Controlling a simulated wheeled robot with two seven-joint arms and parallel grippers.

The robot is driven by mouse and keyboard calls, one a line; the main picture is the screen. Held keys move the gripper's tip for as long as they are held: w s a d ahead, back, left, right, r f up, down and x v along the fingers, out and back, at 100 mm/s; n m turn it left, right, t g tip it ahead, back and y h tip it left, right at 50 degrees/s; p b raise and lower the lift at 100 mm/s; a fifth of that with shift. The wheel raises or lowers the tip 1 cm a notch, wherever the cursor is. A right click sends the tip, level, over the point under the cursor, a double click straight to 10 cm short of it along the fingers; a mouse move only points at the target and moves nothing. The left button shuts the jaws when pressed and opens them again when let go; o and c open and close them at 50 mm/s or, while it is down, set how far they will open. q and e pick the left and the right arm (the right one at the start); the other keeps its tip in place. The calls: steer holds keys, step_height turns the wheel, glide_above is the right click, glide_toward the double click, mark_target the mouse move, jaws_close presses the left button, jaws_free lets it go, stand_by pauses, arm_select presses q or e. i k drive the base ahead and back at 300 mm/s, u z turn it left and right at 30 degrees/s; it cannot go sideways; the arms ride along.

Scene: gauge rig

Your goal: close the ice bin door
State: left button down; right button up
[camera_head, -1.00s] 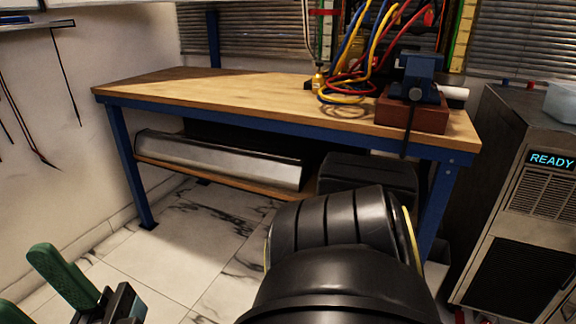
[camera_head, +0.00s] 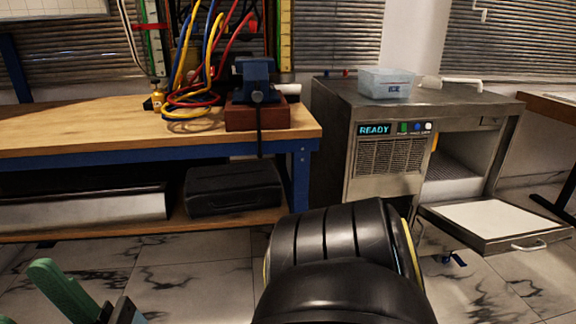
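The ice machine (camera_head: 392,172) stands on the right, a grey metal cabinet with a lit READY panel and a vent grille. Its ice bin opening (camera_head: 455,160) is on the right of the front. The ice bin door (camera_head: 495,222) is open, folded down and out near floor level, with its pale inner face up and a handle on its outer edge. My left gripper (camera_head: 65,292) shows green finger parts at the lower left, far from the door; its gap cannot be made out. My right gripper is not in view.
A workbench (camera_head: 80,125) with a blue vise (camera_head: 256,80) and coloured hoses stands on the left. A black case (camera_head: 233,187) is on its lower shelf. A clear ICE tub (camera_head: 386,82) sits on the machine. Marble floor lies in front; a table edge is far right.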

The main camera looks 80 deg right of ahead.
mark_target(490, 226)
steer(key=z, duration=3.15)
steer(key=k, duration=0.3)
steer(key=z, duration=1.05)
steer(key=i, duration=1.85)
steer(key=u, duration=0.55)
